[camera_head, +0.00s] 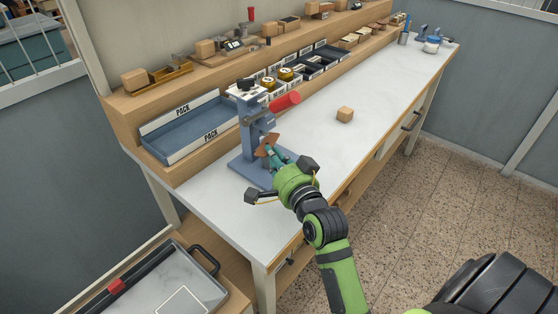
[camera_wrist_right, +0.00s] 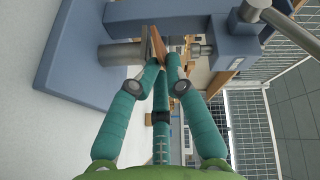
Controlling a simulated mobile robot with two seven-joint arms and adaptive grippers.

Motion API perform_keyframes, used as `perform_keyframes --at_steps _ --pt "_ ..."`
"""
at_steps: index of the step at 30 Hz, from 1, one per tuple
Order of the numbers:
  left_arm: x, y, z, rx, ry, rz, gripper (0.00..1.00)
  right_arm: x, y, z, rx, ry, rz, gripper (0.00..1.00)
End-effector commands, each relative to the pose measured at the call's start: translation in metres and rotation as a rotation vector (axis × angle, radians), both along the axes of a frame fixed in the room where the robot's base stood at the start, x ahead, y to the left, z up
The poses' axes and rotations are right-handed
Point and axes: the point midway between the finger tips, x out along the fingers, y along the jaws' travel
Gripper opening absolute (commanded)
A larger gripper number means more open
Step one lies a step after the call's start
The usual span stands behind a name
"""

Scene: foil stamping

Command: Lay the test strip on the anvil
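The blue-grey press (camera_head: 251,128) stands on the near part of the bench. My right gripper (camera_head: 268,153), green with teal fingers, reaches into its gap. The fingers also show in the right wrist view (camera_wrist_right: 162,70), closed together on the brown test strip (camera_head: 267,145). The strip also shows in the right wrist view (camera_wrist_right: 158,46), edge-on, between the grey cylindrical anvil (camera_wrist_right: 120,54) and the press's upper rod (camera_wrist_right: 201,49). It is close to the anvil's face; I cannot tell whether they touch. My left gripper is not in view.
A blue tray marked PACK (camera_head: 190,131) sits left of the press. A red handle (camera_head: 286,101) sticks out from the press. A small wooden block (camera_head: 345,114) lies on the otherwise clear middle of the white bench (camera_head: 320,137). Bins and a shelf line the back.

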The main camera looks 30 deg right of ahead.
Motion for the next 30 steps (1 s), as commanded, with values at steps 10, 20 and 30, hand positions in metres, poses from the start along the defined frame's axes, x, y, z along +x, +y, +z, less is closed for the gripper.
perform_keyframes --at_steps 10,20,30 --pt "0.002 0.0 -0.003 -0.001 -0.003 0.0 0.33 -0.049 0.004 0.009 -0.001 0.006 -0.002 0.16" --pt "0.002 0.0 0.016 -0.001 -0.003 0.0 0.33 -0.105 0.01 0.018 -0.001 0.005 0.001 0.16" --pt "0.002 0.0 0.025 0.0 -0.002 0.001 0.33 -0.12 0.011 0.017 0.0 -0.001 0.0 0.16"
